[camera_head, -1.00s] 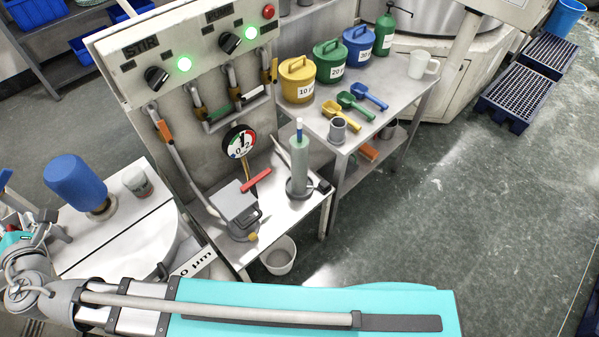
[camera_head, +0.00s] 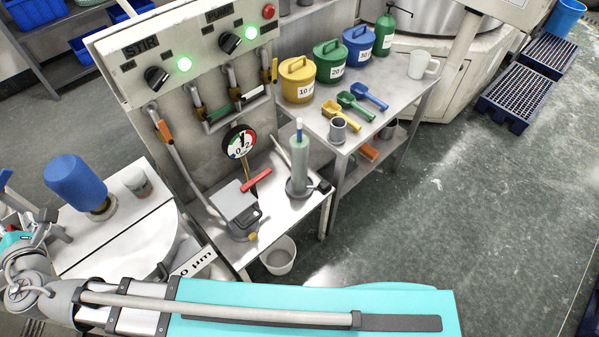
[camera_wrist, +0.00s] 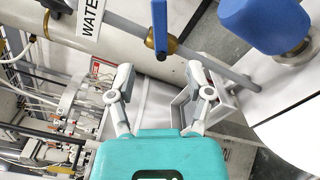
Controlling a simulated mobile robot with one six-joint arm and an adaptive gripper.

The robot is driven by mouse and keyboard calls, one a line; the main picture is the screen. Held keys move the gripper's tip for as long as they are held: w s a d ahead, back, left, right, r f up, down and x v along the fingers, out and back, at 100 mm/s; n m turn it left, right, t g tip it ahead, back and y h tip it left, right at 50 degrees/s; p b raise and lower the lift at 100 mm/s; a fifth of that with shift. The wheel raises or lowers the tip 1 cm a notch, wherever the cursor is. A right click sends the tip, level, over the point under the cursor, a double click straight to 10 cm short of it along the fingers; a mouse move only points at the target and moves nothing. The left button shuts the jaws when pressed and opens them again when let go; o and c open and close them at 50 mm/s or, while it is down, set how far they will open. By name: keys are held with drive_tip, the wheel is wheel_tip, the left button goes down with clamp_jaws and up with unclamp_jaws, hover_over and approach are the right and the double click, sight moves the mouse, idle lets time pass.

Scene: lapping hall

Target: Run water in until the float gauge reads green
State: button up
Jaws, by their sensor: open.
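A white label reading "WATE", cut off by the frame edge, is at the top of the wrist view (camera_wrist: 90,17). Beside it a blue lever (camera_wrist: 159,25) rises from a brass valve (camera_wrist: 162,47) on a grey pipe. My gripper (camera_wrist: 161,78) is open and empty, its fingers spread below the valve and apart from the lever. My gripper also shows at the left edge of the head view (camera_head: 36,214).
A blue cylinder (camera_head: 75,183) stands beside my gripper, also close at the right of the wrist view (camera_wrist: 265,22). The panel (camera_head: 190,70) has two knobs and lit green lamps. Lidded pots and scoops fill a side table (camera_head: 395,120).

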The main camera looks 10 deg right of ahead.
idle(0.4)
clamp_jaws()
drive_tip(key=a+r+m+g+h+p, duration=0.2)
drive_tip(key=a+r+m+h+p, duration=0.2)
drive_tip(key=m+p, duration=0.6)
drive_tip(key=a+r+m+g+h+p, duration=0.2)
drive_tip(key=a+r+m+h+p, duration=0.2)
drive_tip(key=r+m+p, duration=0.4)
drive_tip(key=s+m+p, duration=0.1)
drive_tip(key=m+p, duration=0.2)
drive_tip(key=p, duration=0.3)
drive_tip(key=shift+r+m+g+h, duration=0.3)
drive_tip(key=shift+r+h, duration=0.05)
drive_tip(key=shift+h, duration=0.05)
